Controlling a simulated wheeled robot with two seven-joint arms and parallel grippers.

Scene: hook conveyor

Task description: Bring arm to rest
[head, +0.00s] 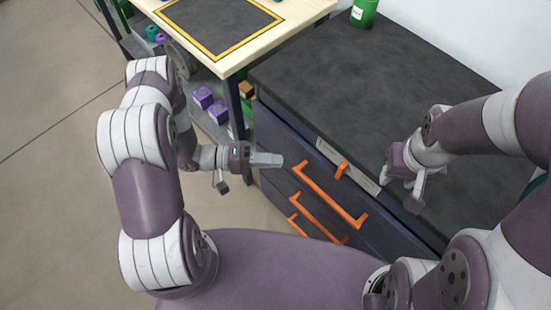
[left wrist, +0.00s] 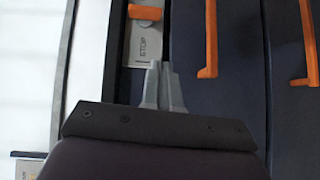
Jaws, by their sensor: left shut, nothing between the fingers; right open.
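My left gripper (head: 268,160) is shut and empty in the head view, held in the air in front of the dark drawer cabinet (head: 275,140). My right gripper (head: 400,180) is over the cabinet's dark top at the right of the head view. Its fingers point down and are partly hidden by its own body. Nothing shows in its grasp.
Orange handles (head: 330,195) stick out from the drawer fronts close to my left gripper. An orange piece (head: 342,170) sits on the plate at the top edge. A wooden table (head: 290,25) with a dark mat stands behind, with purple boxes (head: 203,97) below. A green can (head: 363,12) stands at the back.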

